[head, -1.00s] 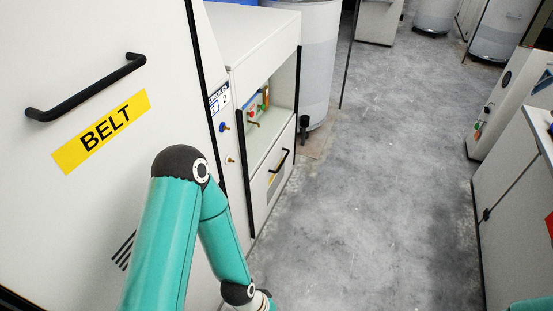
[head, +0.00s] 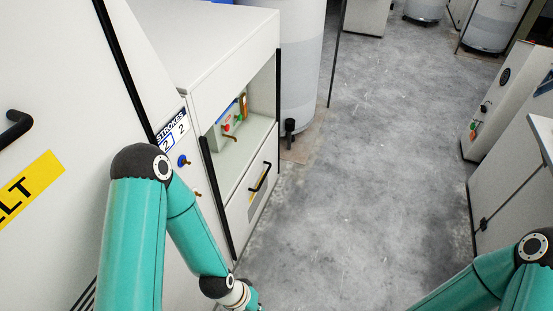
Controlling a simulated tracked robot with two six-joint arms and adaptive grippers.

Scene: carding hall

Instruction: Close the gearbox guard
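A white machine cabinet (head: 208,50) stands left of centre with an open recess in its side. Inside the recess are a red knob, a green knob and a brass-coloured lever (head: 229,138). Below the recess is a white panel (head: 240,208) with a black bar handle (head: 260,177) and a yellow label, too small to read. I cannot tell for certain whether this panel is the gearbox guard. My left arm reaches in front of the cabinet, its wrist at the bottom edge, and the gripper is out of the picture. My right arm shows at lower right, its gripper also out of view.
A large white panel with a black handle (head: 14,129) and a cut-off yellow label (head: 30,190) is at left. A "STROKES" sign (head: 172,130) and a blue knob (head: 183,160) are beside the recess. Grey floor (head: 370,130) is clear in the middle; white machines (head: 510,190) line the right.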

